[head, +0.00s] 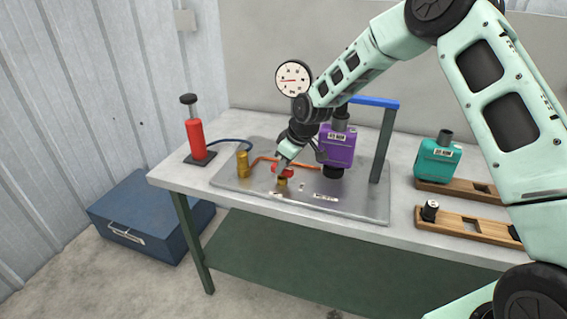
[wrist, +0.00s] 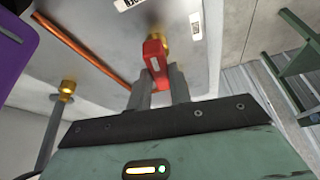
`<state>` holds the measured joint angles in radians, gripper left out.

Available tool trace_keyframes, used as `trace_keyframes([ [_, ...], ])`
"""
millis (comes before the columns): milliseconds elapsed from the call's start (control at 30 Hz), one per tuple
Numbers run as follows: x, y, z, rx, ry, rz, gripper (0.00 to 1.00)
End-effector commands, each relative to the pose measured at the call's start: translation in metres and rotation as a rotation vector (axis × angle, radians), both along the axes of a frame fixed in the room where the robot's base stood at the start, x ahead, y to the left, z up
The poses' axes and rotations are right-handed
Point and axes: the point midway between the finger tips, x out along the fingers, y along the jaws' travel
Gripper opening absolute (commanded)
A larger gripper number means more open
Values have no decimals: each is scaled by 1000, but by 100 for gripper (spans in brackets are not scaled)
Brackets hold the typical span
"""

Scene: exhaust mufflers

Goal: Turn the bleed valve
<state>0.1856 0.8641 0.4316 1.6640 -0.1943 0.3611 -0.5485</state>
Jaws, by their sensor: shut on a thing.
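The bleed valve has a red handle (wrist: 154,57) on a brass body (wrist: 166,35), seen at the top middle of the wrist view. In the head view the red handle (head: 283,170) shows just under my gripper, above the brass body (head: 282,183) near the front of the metal plate (head: 350,207). My gripper (wrist: 161,78) is shut on the red handle, with one grey finger on each side of it. In the head view my gripper (head: 283,163) reaches down from the right, and its fingertips are partly hidden against the handle.
A purple muffler (head: 337,148) stands close behind my gripper, beside a blue-topped frame (head: 375,102). A pressure gauge (head: 293,78) rises behind. A copper pipe (head: 262,160) runs along the plate. A red pump (head: 195,135) stands left; a teal muffler (head: 438,162) stands right.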

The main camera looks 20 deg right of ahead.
Motion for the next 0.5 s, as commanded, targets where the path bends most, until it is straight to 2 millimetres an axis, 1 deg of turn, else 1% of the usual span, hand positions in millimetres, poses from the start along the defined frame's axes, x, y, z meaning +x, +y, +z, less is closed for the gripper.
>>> trace_keyframes([
  [200,1,-1,1,0,-1,110,0],
  [500,1,-1,0,-1,1,178,0],
])
